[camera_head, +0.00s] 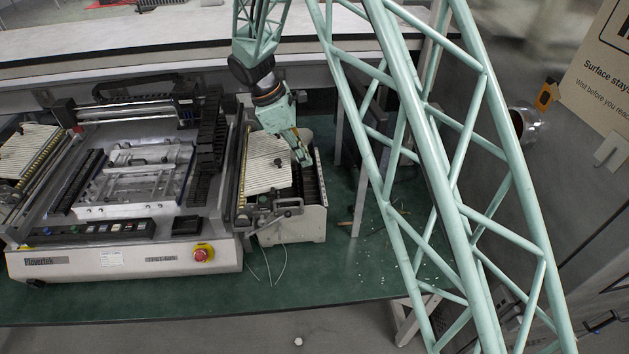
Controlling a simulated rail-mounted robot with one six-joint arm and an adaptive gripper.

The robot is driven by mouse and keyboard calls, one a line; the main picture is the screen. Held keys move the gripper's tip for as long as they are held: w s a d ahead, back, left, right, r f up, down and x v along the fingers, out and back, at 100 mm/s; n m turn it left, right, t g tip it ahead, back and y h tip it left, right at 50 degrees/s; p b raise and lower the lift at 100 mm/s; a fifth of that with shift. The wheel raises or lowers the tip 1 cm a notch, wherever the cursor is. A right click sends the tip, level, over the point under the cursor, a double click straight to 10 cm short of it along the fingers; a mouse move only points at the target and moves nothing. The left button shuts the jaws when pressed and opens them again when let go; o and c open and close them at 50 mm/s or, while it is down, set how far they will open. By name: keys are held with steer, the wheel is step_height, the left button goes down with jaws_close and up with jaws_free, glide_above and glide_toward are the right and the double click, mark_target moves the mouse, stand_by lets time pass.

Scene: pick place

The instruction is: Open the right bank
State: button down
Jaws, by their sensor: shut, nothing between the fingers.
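The right bank (264,167) is a block of pale, ribbed feeder strips on the right side of the benchtop machine (130,256). A grey metal bracket or latch (272,214) sits across its front end. A light-coloured housing (301,226) with dark slots stands against its right side. My gripper (305,161) is shut and empty. It points down at the right edge of the ribbed strips, over the dark slots. I cannot tell whether it touches the bank. My wrist hides part of the bank's rear.
A similar left bank (28,152) is on the machine's other side. A red stop button (202,253) is on the front panel. Thin wires and small scraps lie on the green bench (345,270). My lattice arm crosses the right side. A sign (604,75) hangs at the upper right.

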steer(key=shift+w+a+f+n, duration=0.2)
steer(key=shift+a+f, duration=0.1)
steer(key=shift+f, duration=0.25)
steer(key=shift+w+a+f+n, duration=0.1)
steer(key=shift+a+f+n, duration=0.15)
steer(key=shift+f, duration=0.3)
steer(key=shift+f, duration=0.1)
steer(key=shift+x, duration=4.95)
steer(key=shift+d, duration=0.15)
steer(key=shift+d, duration=0.1)
steer(key=d, duration=0.6)
steer(key=shift+w+d, duration=0.25)
step_height(320, 180, up, 10)
steer(key=p, duration=0.5)
glide_above(314, 182)
steer(key=s+d, duration=0.3)
steer(key=s, duration=0.2)
steer(key=shift+s+a+f, duration=0.1)
steer(key=shift+f, duration=0.1)
